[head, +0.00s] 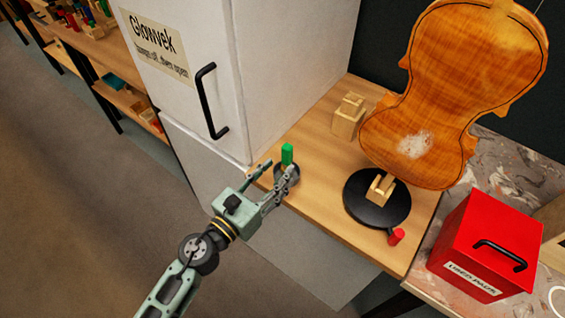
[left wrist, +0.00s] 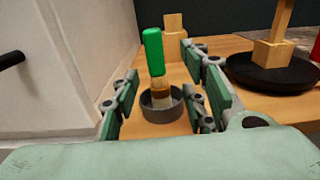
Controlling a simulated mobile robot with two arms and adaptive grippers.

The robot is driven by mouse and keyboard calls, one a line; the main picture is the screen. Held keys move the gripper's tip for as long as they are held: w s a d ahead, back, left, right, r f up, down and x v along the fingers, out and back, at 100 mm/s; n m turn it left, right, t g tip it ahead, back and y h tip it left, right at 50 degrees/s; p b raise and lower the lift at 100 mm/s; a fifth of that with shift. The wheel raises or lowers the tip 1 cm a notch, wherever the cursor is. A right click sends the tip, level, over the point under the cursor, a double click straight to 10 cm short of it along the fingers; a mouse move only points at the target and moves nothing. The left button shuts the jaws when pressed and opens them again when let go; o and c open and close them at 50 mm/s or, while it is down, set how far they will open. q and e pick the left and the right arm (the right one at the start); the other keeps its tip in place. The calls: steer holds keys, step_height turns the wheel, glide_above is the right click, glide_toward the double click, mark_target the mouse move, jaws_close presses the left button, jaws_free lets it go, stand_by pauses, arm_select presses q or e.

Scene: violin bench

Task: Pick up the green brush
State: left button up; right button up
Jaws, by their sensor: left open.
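The green brush (head: 287,155) stands upright in a small dark round cup (head: 281,170) on the wooden bench, close to the white cabinet. In the left wrist view the brush (left wrist: 153,52) has its green handle up and its pale lower part down in the grey cup (left wrist: 162,110). My left gripper (head: 277,172) is open, with its fingers reaching toward the brush. In the left wrist view the brush stands between the two open fingers (left wrist: 160,95), with no contact visible. The lower end of the brush is hidden inside the cup. My right gripper is not in view.
A white cabinet (head: 285,70) with a black handle rises left of the brush. A violin body (head: 450,85) stands on a black round base (head: 360,212) to the right. A wooden block (head: 348,118) sits behind. A red box (head: 485,245) stands at the right.

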mark_target(284, 160)
arm_select(q)
steer(key=x, duration=0.1)
steer(key=p+x, duration=0.1)
steer(key=x, duration=0.2)
steer(key=shift+w+r, duration=0.3)
steer(key=shift+w, duration=0.2)
steer(key=shift+w+d+f, duration=0.1)
steer(key=shift+w+d, duration=0.25)
steer(key=shift+w, duration=0.1)
jaws_close()
